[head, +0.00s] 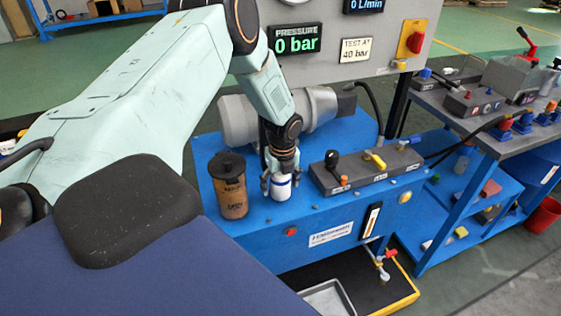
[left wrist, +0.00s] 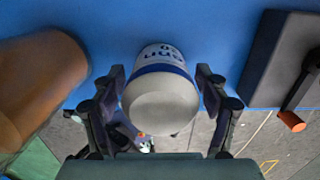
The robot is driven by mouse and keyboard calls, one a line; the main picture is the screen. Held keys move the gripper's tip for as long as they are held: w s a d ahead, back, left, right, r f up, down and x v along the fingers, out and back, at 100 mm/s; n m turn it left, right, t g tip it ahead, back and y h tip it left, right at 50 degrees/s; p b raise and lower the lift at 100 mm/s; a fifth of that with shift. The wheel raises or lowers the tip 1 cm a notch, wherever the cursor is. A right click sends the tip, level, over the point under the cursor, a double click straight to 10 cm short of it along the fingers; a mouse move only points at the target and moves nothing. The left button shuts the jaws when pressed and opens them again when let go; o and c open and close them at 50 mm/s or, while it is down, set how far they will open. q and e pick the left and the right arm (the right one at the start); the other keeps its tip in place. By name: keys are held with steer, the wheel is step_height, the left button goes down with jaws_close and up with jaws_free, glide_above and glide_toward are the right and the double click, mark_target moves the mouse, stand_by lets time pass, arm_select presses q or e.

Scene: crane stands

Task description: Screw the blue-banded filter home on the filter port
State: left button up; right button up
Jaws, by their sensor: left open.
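The blue-banded filter (head: 281,190) is a white canister with a blue band, standing upright on the blue bench top. It also shows in the left wrist view (left wrist: 160,103), end-on, with its blue band and lettering beyond the pale end. My left gripper (head: 280,180) is above the filter, fingers pointing down on either side of it. In the left wrist view its open fingers flank the canister, with a narrow gap visible on the right side. The filter port is hidden, and I cannot tell how the filter is seated. My right gripper is out of view.
A brown canister with a black lid (head: 232,186) stands close left of the filter. A grey valve block (head: 365,168) with a yellow lever and black knob lies close right. A grey motor (head: 290,113) is behind. A grey tray (head: 328,299) sits below the bench.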

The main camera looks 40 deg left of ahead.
arm_select(q)
steer(key=n+p, duration=0.1)
steer(key=n, duration=0.2)
steer(key=n+p, duration=0.1)
steer(key=n, duration=0.2)
steer(key=shift+n+g, duration=0.3)
steer(key=shift+n, duration=0.1)
steer(key=n+p, duration=0.1)
steer(key=n, duration=0.7)
steer(key=shift+n+g+p, duration=0.3)
steer(key=shift+p, duration=0.1)
steer(key=shift+c, duration=0.4)
steer(key=c, duration=1.2)
steer(key=m+b, duration=0.1)
steer(key=m, duration=0.3)
steer(key=shift+f, duration=0.1)
steer(key=shift+m+b, duration=0.3)
steer(key=shift+m, duration=0.4)
